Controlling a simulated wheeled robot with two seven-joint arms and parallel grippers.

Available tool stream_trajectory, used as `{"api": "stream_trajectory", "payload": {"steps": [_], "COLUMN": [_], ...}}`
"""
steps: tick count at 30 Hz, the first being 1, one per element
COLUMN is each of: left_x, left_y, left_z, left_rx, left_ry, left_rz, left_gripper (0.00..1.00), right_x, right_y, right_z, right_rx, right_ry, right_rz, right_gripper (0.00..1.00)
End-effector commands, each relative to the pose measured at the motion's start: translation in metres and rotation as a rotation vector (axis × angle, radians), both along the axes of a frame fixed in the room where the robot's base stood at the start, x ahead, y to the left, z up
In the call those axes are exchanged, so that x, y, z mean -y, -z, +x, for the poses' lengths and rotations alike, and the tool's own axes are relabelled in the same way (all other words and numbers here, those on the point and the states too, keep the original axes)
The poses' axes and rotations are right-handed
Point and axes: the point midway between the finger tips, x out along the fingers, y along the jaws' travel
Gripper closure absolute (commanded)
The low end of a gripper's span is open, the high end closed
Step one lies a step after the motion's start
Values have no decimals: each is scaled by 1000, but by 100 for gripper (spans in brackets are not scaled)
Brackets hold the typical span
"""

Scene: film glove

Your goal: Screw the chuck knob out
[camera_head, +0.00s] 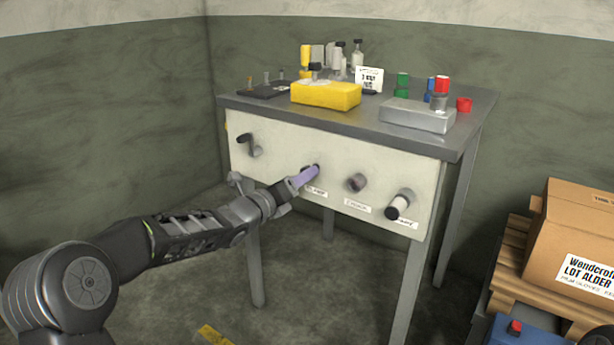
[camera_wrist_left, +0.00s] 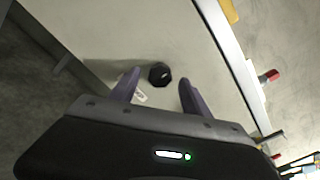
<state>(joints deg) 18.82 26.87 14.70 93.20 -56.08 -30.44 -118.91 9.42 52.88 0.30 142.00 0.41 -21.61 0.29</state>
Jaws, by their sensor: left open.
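A dark knob (camera_head: 315,168) is on the pale front panel of the bench, second from the left in the head view and partly hidden by my left gripper. In the left wrist view this black, faceted knob (camera_wrist_left: 160,74) lies between the two purple fingers. My left gripper (camera_head: 305,178) is open, with one finger on each side of the knob and visible gaps to it. I cannot tell how far the fingertips reach around it. The small panel labels are too blurred to read for certain which knob is the chuck knob. My right gripper is not in view.
A yellow block (camera_head: 326,95) and grey box (camera_head: 417,115) sit on the benchtop. A cardboard box (camera_head: 575,230) stands right.

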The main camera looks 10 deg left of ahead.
Motion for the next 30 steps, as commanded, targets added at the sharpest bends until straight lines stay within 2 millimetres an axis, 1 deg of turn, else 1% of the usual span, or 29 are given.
{"api": "stream_trajectory", "payload": {"steps": [1, 3, 6, 9, 16, 30], "left_x": [3, 7, 10, 11, 11, 11], "left_y": [2, 1, 1, 0, 0, 0], "left_z": [8, 16, 24, 28, 28, 28], "left_rx": [-1, -1, -1, 0, -1, -1], "left_ry": [0, 0, 1, 0, -1, -1], "left_rz": [-2, -2, -1, -1, -1, -1], "left_gripper": [45, 45, 45, 45, 45, 83], "right_x": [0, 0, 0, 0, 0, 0], "right_y": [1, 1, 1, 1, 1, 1], "right_z": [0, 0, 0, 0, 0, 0], "right_rx": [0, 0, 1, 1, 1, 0], "right_ry": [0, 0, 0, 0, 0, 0], "right_rz": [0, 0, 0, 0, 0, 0], "right_gripper": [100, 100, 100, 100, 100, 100]}}
